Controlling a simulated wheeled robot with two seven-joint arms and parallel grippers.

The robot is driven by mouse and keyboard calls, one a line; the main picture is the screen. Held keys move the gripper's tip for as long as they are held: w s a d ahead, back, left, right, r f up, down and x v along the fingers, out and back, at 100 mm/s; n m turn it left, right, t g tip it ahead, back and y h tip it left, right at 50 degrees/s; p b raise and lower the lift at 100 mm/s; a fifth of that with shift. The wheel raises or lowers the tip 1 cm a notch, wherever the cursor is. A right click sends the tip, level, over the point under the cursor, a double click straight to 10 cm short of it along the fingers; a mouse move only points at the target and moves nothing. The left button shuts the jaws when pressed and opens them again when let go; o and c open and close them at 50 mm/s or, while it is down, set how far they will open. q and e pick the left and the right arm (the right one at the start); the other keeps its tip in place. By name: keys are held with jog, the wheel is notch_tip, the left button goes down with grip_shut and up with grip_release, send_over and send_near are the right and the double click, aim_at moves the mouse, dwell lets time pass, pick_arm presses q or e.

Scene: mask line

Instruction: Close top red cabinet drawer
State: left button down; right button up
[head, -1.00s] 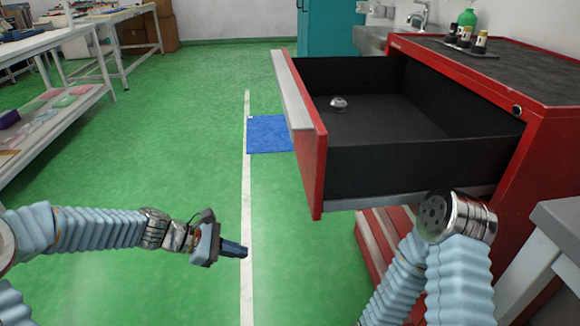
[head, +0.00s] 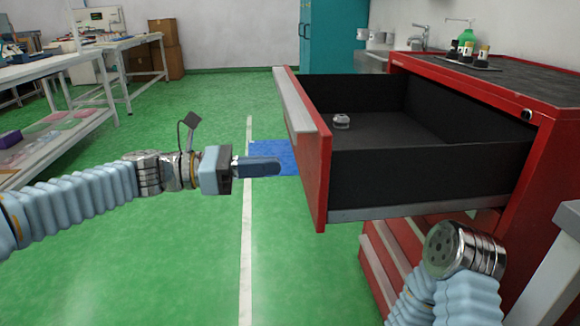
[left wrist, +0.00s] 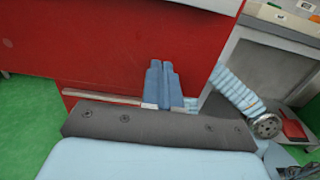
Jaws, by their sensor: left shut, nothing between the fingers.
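The red cabinet (head: 548,150) stands at the right in the head view. Its top drawer (head: 318,170) is pulled far out, showing a dark interior. My left gripper (head: 278,167) is shut and empty, left of the drawer's red front and pointing towards it; a small gap shows in the head view. In the left wrist view, the red drawer front (left wrist: 150,40) fills much of the upper picture, with the shut left fingers (left wrist: 163,84) before it. My right arm shows at the lower right, ending in a bare metal wrist; no right fingers are visible.
A small clear and metallic object (head: 341,121) sits inside the drawer. Bottles and a green dispenser (head: 466,38) stand on the cabinet top. A grey table edge (head: 566,216) is at the right. Green floor is free at left; a white workbench (head: 60,130) stands beyond.

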aim_at(308, 164)
pick_arm(q)
jog(key=d, duration=0.4)
jog(key=shift+w+d, duration=0.1)
jog(key=shift+d, duration=0.2)
jog(key=shift+d, duration=0.1)
